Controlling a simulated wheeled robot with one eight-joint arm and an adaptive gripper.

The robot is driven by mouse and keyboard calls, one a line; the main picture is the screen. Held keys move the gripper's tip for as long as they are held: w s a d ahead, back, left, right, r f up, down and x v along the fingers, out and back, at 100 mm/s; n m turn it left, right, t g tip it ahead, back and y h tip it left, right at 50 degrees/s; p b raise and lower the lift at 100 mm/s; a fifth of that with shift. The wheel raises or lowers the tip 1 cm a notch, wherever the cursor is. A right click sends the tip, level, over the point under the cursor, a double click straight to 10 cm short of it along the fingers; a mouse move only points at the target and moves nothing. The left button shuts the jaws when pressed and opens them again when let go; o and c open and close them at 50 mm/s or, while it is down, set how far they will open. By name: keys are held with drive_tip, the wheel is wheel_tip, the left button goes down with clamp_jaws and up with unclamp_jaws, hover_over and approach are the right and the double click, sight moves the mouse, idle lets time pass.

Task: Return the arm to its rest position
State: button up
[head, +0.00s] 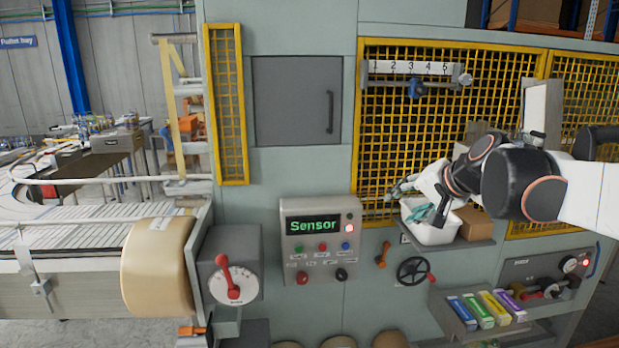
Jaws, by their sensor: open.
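My arm reaches in from the right edge of the head view. My gripper (408,188) is in front of the yellow mesh guard, just above a white bin (431,233) on a small grey shelf. The fingers point left and stand apart, with nothing visible between them. Teal-grey items (422,213) show in the bin below the gripper. My wrist hides part of the shelf and the mesh behind it.
A brown box (471,223) stands beside the bin. The control panel (320,238) reads "Sensor". A handwheel (414,271) is below the shelf. A lower tray (468,322) holds several coloured cartons. A conveyor (75,250) runs at left.

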drive_tip(key=s+a+f+n+h+b, duration=0.1)
drive_tip(key=s+f+n+b, duration=0.1)
drive_tip(key=s+f+b, duration=0.5)
drive_tip(key=s+a+f+n+g+h+b, duration=0.1)
drive_tip(key=s+f+b, duration=0.7)
drive_tip(key=f, duration=1.2)
drive_tip(key=s+a+f+n+g+h+b, duration=0.1)
drive_tip(key=s+f+n+b, duration=0.3)
drive_tip(key=s+f+b, duration=0.4)
drive_tip(key=s+f, duration=0.5)
drive_tip(key=s, duration=0.1)
drive_tip(key=shift+f+h, duration=0.2)
drive_tip(key=shift+h, duration=0.2)
